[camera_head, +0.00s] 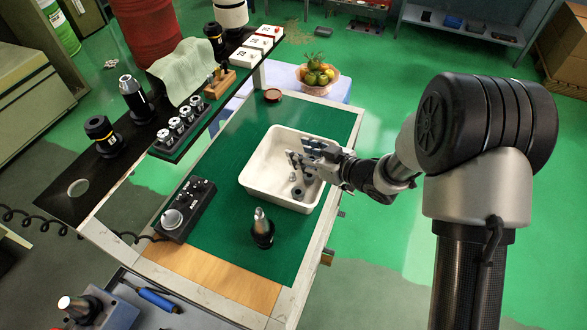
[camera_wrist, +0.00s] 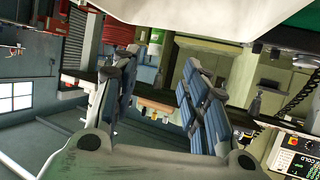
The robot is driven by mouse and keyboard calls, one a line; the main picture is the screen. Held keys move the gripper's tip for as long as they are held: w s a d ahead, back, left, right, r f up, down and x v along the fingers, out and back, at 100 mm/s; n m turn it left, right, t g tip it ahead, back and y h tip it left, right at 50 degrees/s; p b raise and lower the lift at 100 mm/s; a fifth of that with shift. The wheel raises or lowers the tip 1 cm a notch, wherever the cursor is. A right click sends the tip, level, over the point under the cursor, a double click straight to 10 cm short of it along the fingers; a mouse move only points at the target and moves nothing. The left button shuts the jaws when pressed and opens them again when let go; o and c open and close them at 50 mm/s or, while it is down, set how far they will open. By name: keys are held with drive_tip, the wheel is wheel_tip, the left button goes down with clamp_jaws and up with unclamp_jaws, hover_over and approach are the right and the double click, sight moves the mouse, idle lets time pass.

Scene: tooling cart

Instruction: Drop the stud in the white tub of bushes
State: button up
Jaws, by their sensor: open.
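The white tub (camera_head: 254,181) stands on the green mat of the cart. Several dark grey bushes (camera_head: 299,191) lie in its right part. A small light piece (camera_head: 292,177) shows beside them, too small to tell whether it is the stud. My gripper (camera_head: 300,152) reaches in from the right over the tub, with its fingers spread. In the wrist view my gripper (camera_wrist: 163,78) has its two blue-grey fingers apart and I see nothing held between them. The fingers and wrist hide part of the tub's inside.
A black control box (camera_head: 186,208) sits left of the tub, and a dark tool holder with a metal tip (camera_head: 263,228) stands in front of it. A fruit basket (camera_head: 317,78) is behind. A raised dark shelf (camera_head: 95,183) with tool holders runs along the left.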

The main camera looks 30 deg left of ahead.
drive_tip(key=v, duration=0.9)
drive_tip(key=shift+d, duration=0.2)
drive_tip(key=shift+r, duration=0.15)
drive_tip(key=w+d+r+m+t+h, duration=0.3)
drive_tip(key=w+d+r+h, duration=0.15)
drive_tip(key=d, duration=0.35)
drive_tip(key=w+d+r+m+t+h, duration=0.25)
drive_tip(key=d+r+h, duration=0.2)
drive_tip(key=d, duration=0.35)
drive_tip(key=s+d+r+m+h, duration=0.25)
drive_tip(key=d+r, duration=0.25)
drive_tip(key=d, duration=0.3)
drive_tip(key=s+d+r+m+g+h+b, duration=0.1)
drive_tip(key=s+d+m, duration=0.1)
drive_tip(key=s+d, duration=0.3)
drive_tip(key=s+d+r+m+g+h, duration=0.1)
drive_tip(key=s+d+m+h, duration=0.1)
drive_tip(key=s, duration=0.6)
drive_tip(key=s+a+f+m+g+y, duration=0.1)
drive_tip(key=s+f+m+g, duration=0.1)
drive_tip(key=s, duration=1.1)
drive_tip(key=shift+s+m+g+b, duration=0.35)
drive_tip(key=shift+s+m, duration=0.05)
drive_tip(key=shift+y, duration=0.25)
